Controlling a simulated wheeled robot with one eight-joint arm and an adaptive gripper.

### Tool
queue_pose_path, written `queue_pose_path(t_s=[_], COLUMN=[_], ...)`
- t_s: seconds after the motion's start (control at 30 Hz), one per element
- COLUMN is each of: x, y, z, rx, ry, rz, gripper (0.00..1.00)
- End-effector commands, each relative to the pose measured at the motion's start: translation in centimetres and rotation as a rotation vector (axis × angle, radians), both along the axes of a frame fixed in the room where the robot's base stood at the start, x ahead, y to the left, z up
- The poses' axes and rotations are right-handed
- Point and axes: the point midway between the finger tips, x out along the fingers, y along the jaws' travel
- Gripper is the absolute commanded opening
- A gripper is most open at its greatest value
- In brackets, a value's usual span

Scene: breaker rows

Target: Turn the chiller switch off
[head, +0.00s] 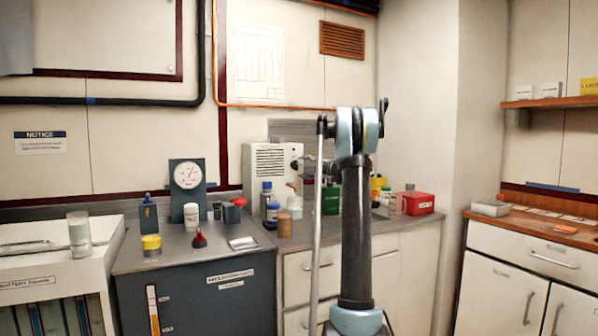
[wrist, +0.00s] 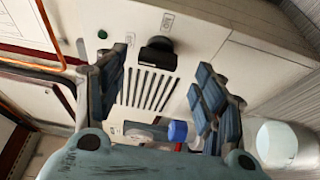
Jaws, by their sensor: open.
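The chiller looks to be the white box (head: 262,160) with vent slots on the counter in the head view. In the wrist view its face (wrist: 190,35) fills the upper middle, tilted. A black switch knob (wrist: 157,52) sticks out above a row of dark slots, with a small dark label beside it. A green round light or button (wrist: 102,34) is to its left. My gripper (wrist: 163,72) is open and empty, its blue-padded fingers on either side of the knob in the picture, apart from it. The knob's setting is unclear. In the head view my arm partly hides the gripper.
Bottles (head: 271,205) and jars stand on the counter before the box. A green container (head: 331,199) and a red box (head: 418,203) are to the right. A gauge (head: 187,174) stands on the dark cabinet at left. A blue-capped bottle (wrist: 177,131) shows between my fingers.

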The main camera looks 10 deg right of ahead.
Motion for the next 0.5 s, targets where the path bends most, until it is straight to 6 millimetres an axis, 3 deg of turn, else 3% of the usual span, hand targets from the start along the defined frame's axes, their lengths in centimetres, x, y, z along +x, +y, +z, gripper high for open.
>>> queue_pose_path(t_s=[0.23, 0.5], x=[-3.6, -5.5], y=[-3.1, -4.7], z=[0.0, -0.1], rx=[-0.001, -0.001], ry=[0.001, 0.001], rz=[-0.002, 0.0], gripper=[0.63, 0.63])
